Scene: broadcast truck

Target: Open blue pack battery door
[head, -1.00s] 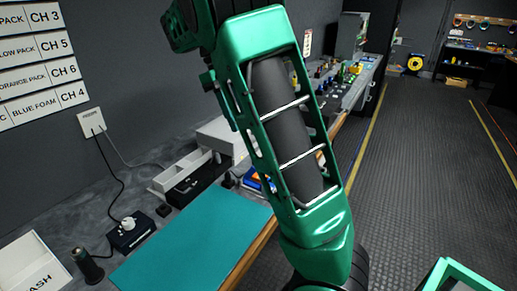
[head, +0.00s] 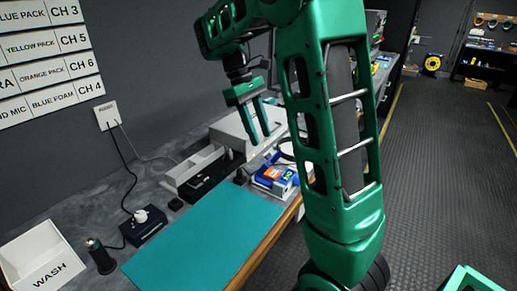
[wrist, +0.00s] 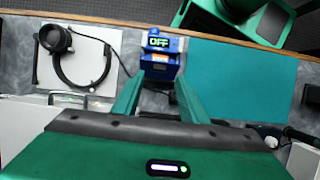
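The blue pack (head: 265,183) lies on the desk just past the far end of the teal mat. Orange and green patches show on it in the head view. In the wrist view the blue pack (wrist: 172,59) has a lit green screen reading OFF and an orange part below it. I cannot make out its battery door. My gripper (head: 261,139) hangs above the desk, above and slightly left of the pack, not touching it. In the wrist view my gripper (wrist: 158,82) is open and empty, its fingers pointing towards the pack.
The teal mat (head: 200,240) is bare. Headphones (wrist: 82,85) lie on a pale case beside the pack. A white tray (head: 195,165), a black charger box (head: 145,226) and a WASH bin (head: 40,258) stand on the desk.

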